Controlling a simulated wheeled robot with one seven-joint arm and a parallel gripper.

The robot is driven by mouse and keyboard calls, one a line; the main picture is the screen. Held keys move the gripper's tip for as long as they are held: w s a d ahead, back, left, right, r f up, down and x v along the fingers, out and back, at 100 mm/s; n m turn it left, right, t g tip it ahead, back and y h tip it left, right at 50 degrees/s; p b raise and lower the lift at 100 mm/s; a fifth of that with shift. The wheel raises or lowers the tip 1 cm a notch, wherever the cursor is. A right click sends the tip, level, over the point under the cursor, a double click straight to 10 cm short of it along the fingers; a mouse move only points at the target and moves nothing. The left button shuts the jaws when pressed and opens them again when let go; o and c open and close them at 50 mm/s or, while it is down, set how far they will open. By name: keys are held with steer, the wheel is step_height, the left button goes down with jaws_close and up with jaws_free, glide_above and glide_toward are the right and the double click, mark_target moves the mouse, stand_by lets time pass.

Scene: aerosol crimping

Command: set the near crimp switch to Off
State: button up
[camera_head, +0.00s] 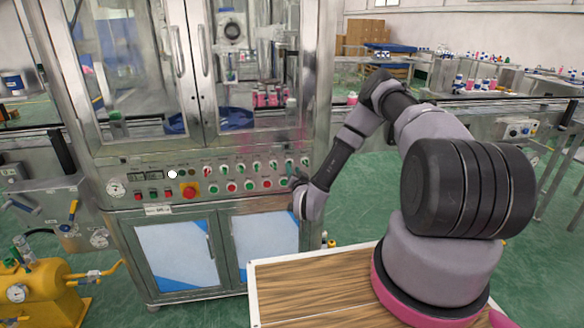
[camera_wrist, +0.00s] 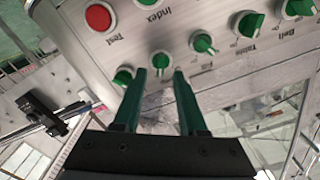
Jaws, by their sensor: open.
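My gripper (camera_wrist: 160,74) is open, with its two green fingers reaching to the control panel. In the wrist view, a green switch knob (camera_wrist: 161,60) sits between the fingertips, with a gap visible on each side; I cannot tell whether either finger touches it. Its label is not readable, so I cannot confirm that it is the near crimp switch. One green knob (camera_wrist: 123,76) is just left of the fingers, and another (camera_wrist: 203,42) is to their right. In the head view, my gripper (camera_head: 296,181) is at the right end of the panel, and its fingers are hard to make out.
A red button (camera_wrist: 98,17) marked Test is close to the knobs. A wood-topped surface (camera_head: 320,290) is in front.

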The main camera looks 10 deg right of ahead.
steer(key=shift+w, duration=1.45)
jaws_close()
steer(key=shift+n, duration=0.4)
steer(key=n, duration=1.1)
steer(key=shift+a, duration=0.35)
